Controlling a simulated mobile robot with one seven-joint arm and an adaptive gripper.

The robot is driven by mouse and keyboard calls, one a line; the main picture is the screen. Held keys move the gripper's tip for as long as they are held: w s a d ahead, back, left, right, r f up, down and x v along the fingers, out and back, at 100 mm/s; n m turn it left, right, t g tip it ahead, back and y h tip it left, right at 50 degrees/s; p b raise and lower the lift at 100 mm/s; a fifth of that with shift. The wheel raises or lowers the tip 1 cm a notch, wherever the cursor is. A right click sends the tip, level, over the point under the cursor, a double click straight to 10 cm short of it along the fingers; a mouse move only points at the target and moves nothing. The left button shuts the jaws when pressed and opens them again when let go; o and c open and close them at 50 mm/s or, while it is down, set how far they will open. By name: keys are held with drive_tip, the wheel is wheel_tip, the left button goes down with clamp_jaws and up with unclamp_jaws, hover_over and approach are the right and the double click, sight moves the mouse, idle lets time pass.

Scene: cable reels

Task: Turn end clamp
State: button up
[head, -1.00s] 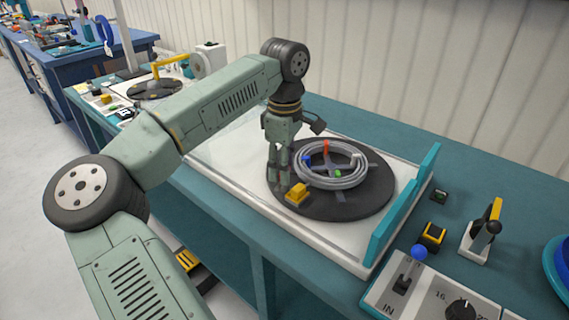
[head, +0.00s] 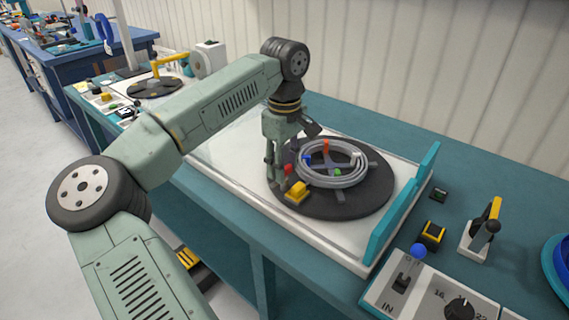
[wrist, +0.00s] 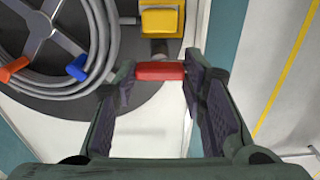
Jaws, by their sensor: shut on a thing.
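The end clamp is a yellow block (head: 297,191) at the near left rim of the black turntable (head: 345,207). Its short red handle (wrist: 160,71) shows in the wrist view just below the yellow block (wrist: 162,18), and as a small red spot in the head view (head: 288,169). My gripper (head: 278,183) points down at the turntable's near left edge. In the wrist view my gripper (wrist: 159,76) has its two dark pads against the ends of the red handle, shut on it. A grey cable coil (head: 332,164) lies on the turntable, beside the clamp.
Coloured red, blue, green and white pieces sit around the coil. A teal upright rail (head: 403,208) stands right of the turntable. A control panel with a blue-knobbed lever (head: 418,251) and a yellow-handled device (head: 494,218) are farther right. The white board (head: 215,165) left of the turntable is clear.

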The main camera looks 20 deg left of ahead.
drive_tip(key=o, duration=1.2)
drive_tip(key=shift+c, duration=0.2)
wheel_tip(320, 180, up, 12)
